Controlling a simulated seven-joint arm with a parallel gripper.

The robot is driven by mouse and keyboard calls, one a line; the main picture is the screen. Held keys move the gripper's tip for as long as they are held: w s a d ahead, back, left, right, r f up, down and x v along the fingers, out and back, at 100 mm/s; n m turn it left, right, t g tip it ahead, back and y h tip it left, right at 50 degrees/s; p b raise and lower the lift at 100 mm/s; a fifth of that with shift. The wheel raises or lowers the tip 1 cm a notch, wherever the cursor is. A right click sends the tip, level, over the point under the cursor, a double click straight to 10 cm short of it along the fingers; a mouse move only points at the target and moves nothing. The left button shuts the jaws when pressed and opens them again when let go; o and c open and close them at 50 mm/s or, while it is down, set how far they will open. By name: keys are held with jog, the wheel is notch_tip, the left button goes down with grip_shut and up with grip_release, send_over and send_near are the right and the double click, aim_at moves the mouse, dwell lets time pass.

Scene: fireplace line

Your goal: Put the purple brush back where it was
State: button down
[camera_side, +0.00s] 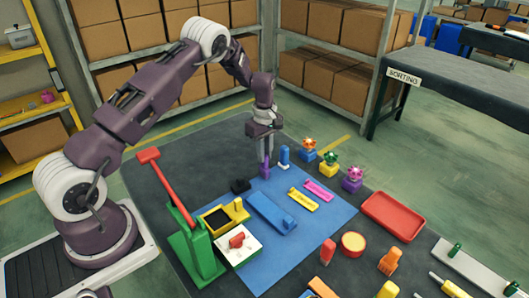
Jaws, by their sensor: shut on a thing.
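The purple brush (265,171) stands upright below my gripper (265,157), at the far end of the blue mat (310,240). My gripper points straight down and is shut on the upper part of the brush, which the fingers partly hide. I cannot tell whether the brush's lower end touches the surface. A blue upright piece (284,156) stands close to the right of the brush.
A black block (240,185) sits near the brush. A blue long tool (270,212), a yellow strip (303,200) and a magenta strip (318,191) lie on the mat. A green stand with a red lever (175,190) rises at left. A red tray (393,215) lies right.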

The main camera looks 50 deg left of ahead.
jog(key=c, duration=1.7)
grip_release()
jog(key=o, duration=0.6)
jog(key=c, duration=0.3)
jog(key=shift+c, duration=0.2)
jog(key=shift+r, duration=2.5)
